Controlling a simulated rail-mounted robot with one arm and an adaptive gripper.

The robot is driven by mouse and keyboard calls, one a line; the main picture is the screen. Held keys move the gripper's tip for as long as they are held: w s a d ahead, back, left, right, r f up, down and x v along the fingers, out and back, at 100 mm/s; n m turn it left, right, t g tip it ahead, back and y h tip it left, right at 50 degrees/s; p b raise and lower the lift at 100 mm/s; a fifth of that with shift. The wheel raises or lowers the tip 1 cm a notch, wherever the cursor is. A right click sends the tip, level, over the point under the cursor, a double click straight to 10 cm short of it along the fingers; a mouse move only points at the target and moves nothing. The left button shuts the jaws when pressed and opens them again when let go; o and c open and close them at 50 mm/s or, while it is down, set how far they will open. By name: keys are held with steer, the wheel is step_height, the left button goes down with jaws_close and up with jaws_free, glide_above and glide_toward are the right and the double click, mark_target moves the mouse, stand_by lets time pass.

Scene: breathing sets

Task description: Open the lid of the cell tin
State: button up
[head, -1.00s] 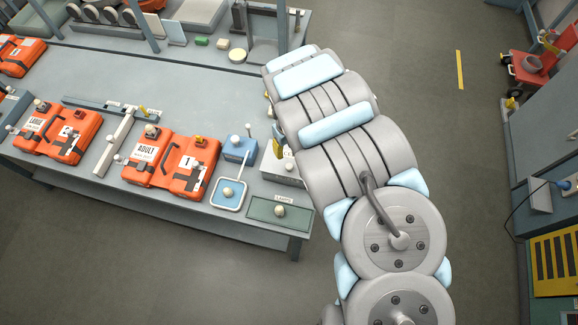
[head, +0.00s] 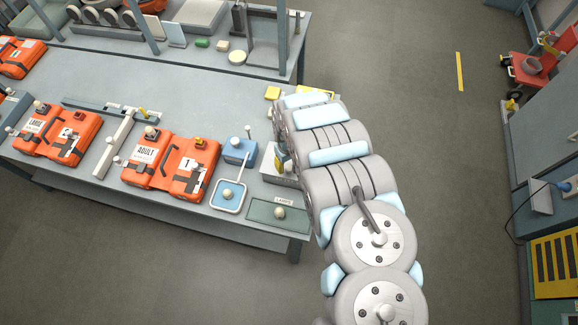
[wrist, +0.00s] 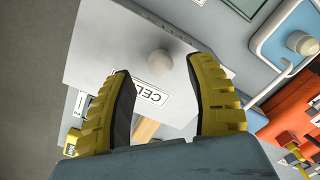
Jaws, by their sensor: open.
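The cell tin shows in the wrist view as a pale grey box with a flat lid (wrist: 105,50). A white round knob (wrist: 160,63) stands on the lid, beside a white label (wrist: 152,98) whose readable letters are "CEL". My gripper (wrist: 160,70) is open, its two yellow fingers pointing at the lid, with the knob showing between the fingertips. I cannot tell whether the fingers touch it. In the head view, the grey tin (head: 272,178) is partly hidden behind my arm, which also hides most of my gripper. The lid appears to lie flat on the tin.
Left of the tin are a blue knobbed box (head: 240,151) and a white-rimmed blue tray (head: 217,203). A green "LAMPS" lid (head: 260,211) lies in front, near the bench edge. Orange cases (head: 205,160) stand farther left.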

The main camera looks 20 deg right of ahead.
steer(key=shift+a+f, duration=0.1)
steer(key=shift+f, duration=0.85)
steer(key=shift+s+f, duration=0.1)
steer(key=shift+f, duration=0.4)
jaws_close()
